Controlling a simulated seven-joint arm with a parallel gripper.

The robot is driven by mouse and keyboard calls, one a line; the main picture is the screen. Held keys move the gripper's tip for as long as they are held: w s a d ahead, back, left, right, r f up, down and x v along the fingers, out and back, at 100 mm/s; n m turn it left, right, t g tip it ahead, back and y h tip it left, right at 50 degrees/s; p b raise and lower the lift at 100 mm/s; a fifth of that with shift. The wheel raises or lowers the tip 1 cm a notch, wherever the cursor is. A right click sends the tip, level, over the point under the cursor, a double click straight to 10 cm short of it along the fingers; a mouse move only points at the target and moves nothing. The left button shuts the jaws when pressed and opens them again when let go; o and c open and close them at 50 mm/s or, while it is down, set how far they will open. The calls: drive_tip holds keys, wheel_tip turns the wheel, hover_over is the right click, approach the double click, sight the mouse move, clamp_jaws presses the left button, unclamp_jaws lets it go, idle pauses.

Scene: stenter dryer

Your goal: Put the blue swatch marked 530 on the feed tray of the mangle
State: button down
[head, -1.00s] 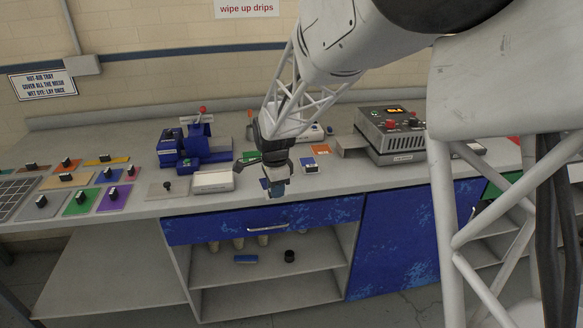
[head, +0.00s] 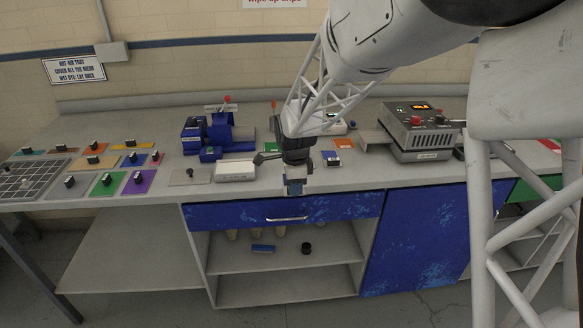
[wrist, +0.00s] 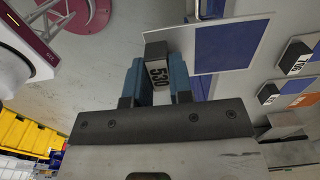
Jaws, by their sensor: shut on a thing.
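My gripper (head: 294,184) is shut on the black grip block of a swatch, above the bench's front edge. In the wrist view the block's label (wrist: 157,74) reads 530, between my two blue fingers. Its card shows blue (wrist: 227,48) with a pale border, reaching right of the fingers. In the head view the held swatch is mostly hidden by my gripper. A blue machine with a red knob (head: 216,136), which looks like the mangle, stands on the bench, left of my gripper. I cannot clearly make out its feed tray.
A low white box (head: 235,172) and a beige plate (head: 191,177) lie in front of the blue machine. Several coloured swatches and a mesh tray (head: 28,180) lie at left. A grey machine with a lit display (head: 421,131) stands right. An orange swatch (head: 343,143) lies behind my gripper.

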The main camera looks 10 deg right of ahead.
drive_tip(key=w, duration=0.5)
drive_tip(key=w+a+f, duration=0.1)
drive_tip(key=w, duration=0.3)
drive_tip(key=w+a, duration=0.1)
drive_tip(key=w, duration=0.4)
drive_tip(key=shift+w+f, duration=0.2)
drive_tip(key=shift+w, duration=0.15)
drive_tip(key=shift+f, duration=1.75)
drive_tip(key=shift+f, duration=0.1)
drive_tip(key=c, duration=1)
unclamp_jaws()
wheel_tip(320, 180, up, 12)
drive_tip(key=shift+r, duration=0.15)
